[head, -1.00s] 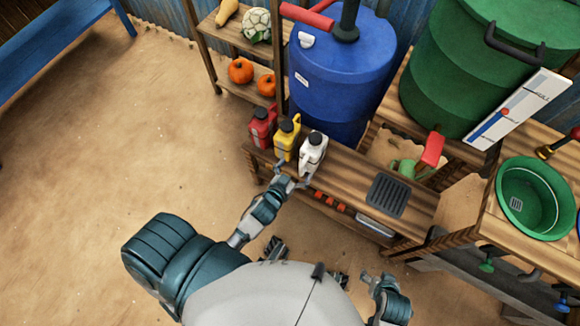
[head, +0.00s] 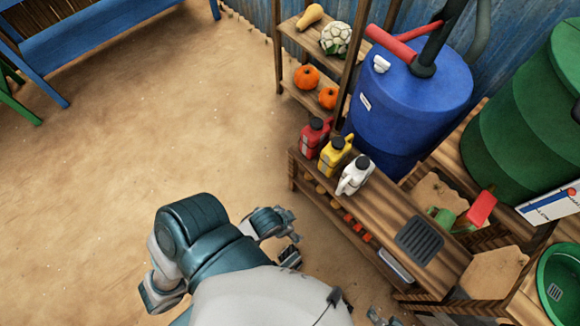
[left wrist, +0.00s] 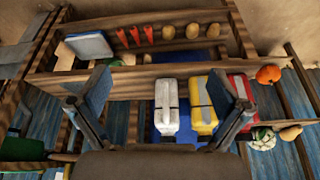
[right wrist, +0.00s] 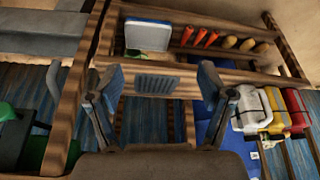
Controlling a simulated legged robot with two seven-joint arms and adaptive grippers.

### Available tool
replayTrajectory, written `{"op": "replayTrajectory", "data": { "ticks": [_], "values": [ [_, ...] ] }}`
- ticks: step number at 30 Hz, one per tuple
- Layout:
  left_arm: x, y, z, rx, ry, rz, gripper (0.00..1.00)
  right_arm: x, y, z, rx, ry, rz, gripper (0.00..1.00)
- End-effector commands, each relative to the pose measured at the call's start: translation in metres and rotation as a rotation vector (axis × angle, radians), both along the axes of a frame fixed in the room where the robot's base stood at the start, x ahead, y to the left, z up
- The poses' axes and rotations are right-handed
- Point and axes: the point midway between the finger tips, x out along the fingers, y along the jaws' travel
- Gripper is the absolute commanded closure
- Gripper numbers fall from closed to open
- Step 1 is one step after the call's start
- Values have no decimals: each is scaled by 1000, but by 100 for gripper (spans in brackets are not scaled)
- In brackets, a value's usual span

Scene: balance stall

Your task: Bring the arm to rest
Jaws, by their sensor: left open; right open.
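My left gripper (head: 290,226) is open and empty in the head view, low over the sand and apart from the bench. In the left wrist view its two fingers (left wrist: 159,80) are spread wide with nothing between the tips. My right gripper (head: 377,317) is barely in the head view at the bottom edge. The right wrist view shows its fingers (right wrist: 161,76) open and empty. A white jug (head: 354,177), a yellow jug (head: 334,158) and a red jug (head: 313,136) stand in a row at the left end of the wooden bench (head: 385,205).
A blue barrel (head: 410,105) and a shelf with pumpkins (head: 306,77) stand behind the bench. A dark drain grate (head: 419,239) lies in the bench top. A green barrel (head: 525,120) and green basin (head: 560,285) are at right. Open sand lies left.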

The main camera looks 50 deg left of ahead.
Motion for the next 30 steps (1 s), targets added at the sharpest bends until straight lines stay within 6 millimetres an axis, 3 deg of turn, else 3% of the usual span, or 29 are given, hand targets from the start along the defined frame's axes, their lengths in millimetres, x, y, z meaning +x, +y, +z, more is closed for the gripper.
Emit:
{"op": "replayTrajectory", "data": {
  "ticks": [13,16,20,23,27,30],
  "values": [
    [1,0,-1,0,-1,2,0,-1,1,-1,3,4,0,20],
    [3,0,-11,3,10,2,0,1,2,-12,0,16,1,20],
    [5,-1,-50,12,52,0,0,3,2,-50,-9,57,3,20],
    [-2,1,-93,21,96,-2,0,-4,0,-93,-18,100,5,20],
    [-25,5,-148,33,155,-5,0,-26,-4,-148,-31,160,8,20],
    [-44,9,-176,39,189,-7,0,-45,-8,-176,-38,193,9,20]
  ]
}}
